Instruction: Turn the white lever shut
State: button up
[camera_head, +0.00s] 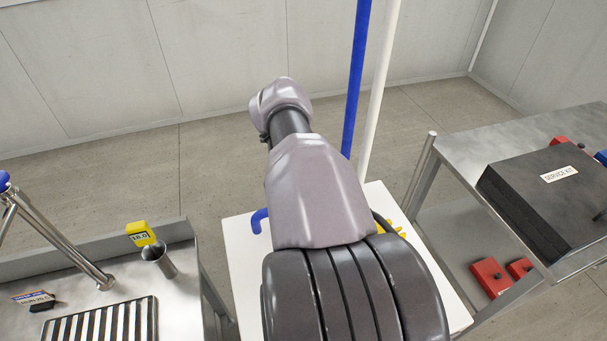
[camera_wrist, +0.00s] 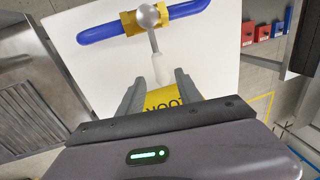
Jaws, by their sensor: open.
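In the wrist view, the white lever (camera_wrist: 159,68) hangs on a silver stem from a rounded silver hub on a yellow valve body (camera_wrist: 131,23). The valve body sits on a blue pipe (camera_wrist: 98,32), and the lever points across this pipe toward my gripper. My gripper (camera_wrist: 161,77) is open, with the lever's end between its fingertips. Gaps show at both sides, and I cannot tell whether either finger touches it.
A white panel (camera_head: 238,262) backs the valve. A yellow label (camera_wrist: 165,99) shows between the fingers, partly hidden. A blue upright pipe (camera_head: 356,80) and a white one (camera_head: 378,90) rise behind. A metal bench with a cup (camera_head: 160,262) is left; a service kit (camera_head: 550,195) lies right.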

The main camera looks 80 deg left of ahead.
notch_tip(320, 180, up, 13)
jog(key=s+p, duration=0.2)
jog(key=p, duration=0.2)
jog(key=shift+s+d+p, duration=0.15)
jog(key=shift+s+p, duration=0.15)
jog(key=shift+p, duration=0.05)
jog(key=w+d+r+n+b, duration=0.1)
jog(key=w+d+r+n, duration=0.15)
jog(key=w+d, duration=0.45)
jog(key=w+d+r+n+b, duration=0.1)
jog(key=w+d+r, duration=0.2)
jog(key=w, duration=0.8)
jog(key=w+d+r+n+y, duration=0.1)
jog(key=w+d, duration=0.3)
jog(key=d, duration=0.4)
jog(key=w+d+n+y, duration=0.1)
jog(key=w+d, duration=0.4)
jog(key=d, duration=0.3)
jog(key=d+f+n+t+b, duration=0.15)
jog(key=d+n, duration=0.25)
jog(key=d, duration=1.3)
jog(key=s+d+f+n+t+b, duration=0.1)
jog(key=s+d+f, duration=0.2)
jog(key=d, duration=0.3)
jog(key=s+d+f+n+t+b, duration=0.1)
jog(key=s+d+f+n, duration=0.1)
jog(key=d, duration=0.4)
notch_tip(320, 180, down, 2)
jog(key=shift+s+f, duration=0.15)
jog(key=shift+s, duration=0.65)
